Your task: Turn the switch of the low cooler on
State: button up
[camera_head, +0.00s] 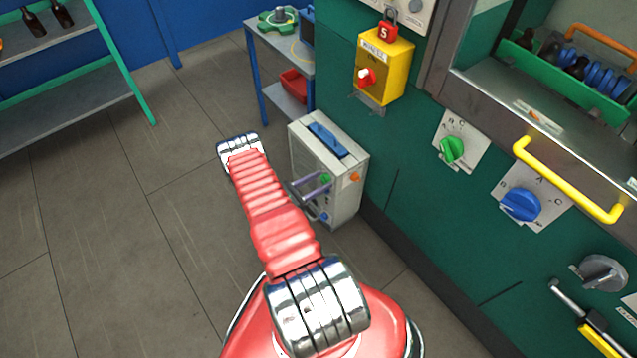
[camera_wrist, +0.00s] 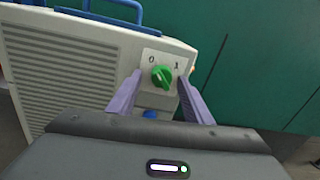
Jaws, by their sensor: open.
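The low cooler (camera_head: 343,189) is a cream box with a blue handle, standing on the floor by the green wall. It also fills the left of the wrist view (camera_wrist: 80,62). Its switch (camera_wrist: 161,77) is a green knob on a pale plate marked 0 and 1. The knob's ridge seems to lean toward the 0 side, but it is small to read. My gripper (camera_wrist: 160,82) has its two purple fingers apart, one on each side of the knob, with nothing held. Contact with the knob cannot be told. In the head view my gripper (camera_head: 312,188) is at the cooler's front.
A yellow switch box (camera_head: 384,68) with a red knob and padlock is above the cooler. Green (camera_head: 452,150) and blue (camera_head: 521,205) dials and a yellow handle (camera_head: 566,180) are on the wall to the right. A small table (camera_head: 285,50) stands behind.

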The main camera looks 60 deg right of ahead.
jog(key=c, duration=1.1)
